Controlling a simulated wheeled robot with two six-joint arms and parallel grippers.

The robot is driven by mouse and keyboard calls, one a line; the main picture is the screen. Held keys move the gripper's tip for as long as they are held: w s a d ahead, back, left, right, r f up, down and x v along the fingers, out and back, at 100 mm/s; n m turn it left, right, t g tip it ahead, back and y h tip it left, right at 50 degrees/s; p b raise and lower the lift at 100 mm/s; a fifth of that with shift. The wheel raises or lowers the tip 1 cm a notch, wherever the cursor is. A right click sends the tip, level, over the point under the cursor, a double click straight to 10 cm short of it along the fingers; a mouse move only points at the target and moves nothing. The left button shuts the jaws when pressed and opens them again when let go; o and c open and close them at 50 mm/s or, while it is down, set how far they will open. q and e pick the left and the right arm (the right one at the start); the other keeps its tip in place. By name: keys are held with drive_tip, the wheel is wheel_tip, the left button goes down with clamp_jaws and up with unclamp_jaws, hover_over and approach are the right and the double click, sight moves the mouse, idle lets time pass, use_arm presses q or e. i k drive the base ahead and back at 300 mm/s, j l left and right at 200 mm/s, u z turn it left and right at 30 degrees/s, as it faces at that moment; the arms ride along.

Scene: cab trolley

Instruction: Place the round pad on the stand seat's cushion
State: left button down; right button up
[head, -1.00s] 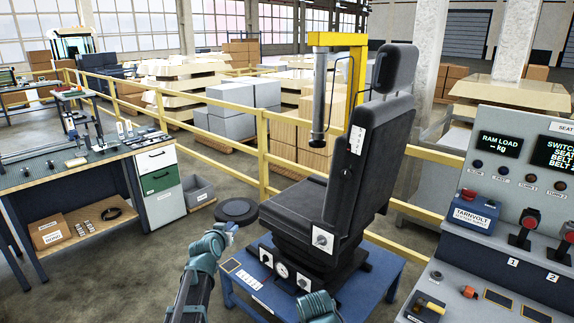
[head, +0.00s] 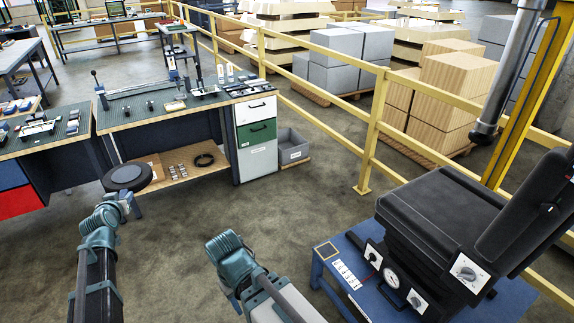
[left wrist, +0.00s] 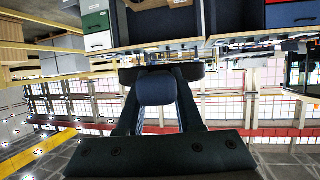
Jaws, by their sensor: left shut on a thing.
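The round pad (head: 127,176) is a dark flat disc, held up in front of the workbench at the left of the head view. My left gripper (head: 131,203) is shut on it from below. In the left wrist view the pad (left wrist: 190,71) shows edge-on as a dark band, with a blue-grey block (left wrist: 157,88) between the fingers. The stand seat's cushion (head: 440,206) is black and looks bare, at the right of the head view, well apart from the pad. My right arm reaches into the lower middle; its fingers do not show.
The seat stands on a blue platform (head: 335,268) with a gauge and knobs on its base. A grey post (head: 508,65) hangs above the cushion's back. A workbench (head: 165,115) stands behind the pad, and a yellow railing (head: 372,130) runs behind the seat. The floor between is clear.

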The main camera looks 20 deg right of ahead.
sight(440, 202)
drive_tip(key=i+j+z, duration=0.1)
drive_tip(key=i, duration=0.35)
drive_tip(key=i+j, duration=0.1)
drive_tip(key=i, duration=0.35)
drive_tip(key=i+j+z, duration=0.15)
drive_tip(key=i, duration=0.3)
drive_tip(key=i+z, duration=0.2)
drive_tip(key=z, duration=0.2)
drive_tip(key=i+j+z, duration=0.2)
drive_tip(key=z, duration=0.2)
drive_tip(key=i+j+z, duration=0.15)
drive_tip(key=z, duration=0.25)
drive_tip(key=i+j+z, duration=0.2)
drive_tip(key=z, duration=0.2)
drive_tip(key=i+j+z, duration=0.15)
drive_tip(key=z, duration=0.25)
drive_tip(key=i+j+z, duration=0.1)
drive_tip(key=z, duration=0.3)
drive_tip(key=j+z, duration=0.4)
drive_tip(key=i+j+z, duration=0.1)
drive_tip(key=z, duration=0.3)
drive_tip(key=i+j+z, duration=0.1)
drive_tip(key=j+z, duration=0.85)
drive_tip(key=j, duration=0.2)
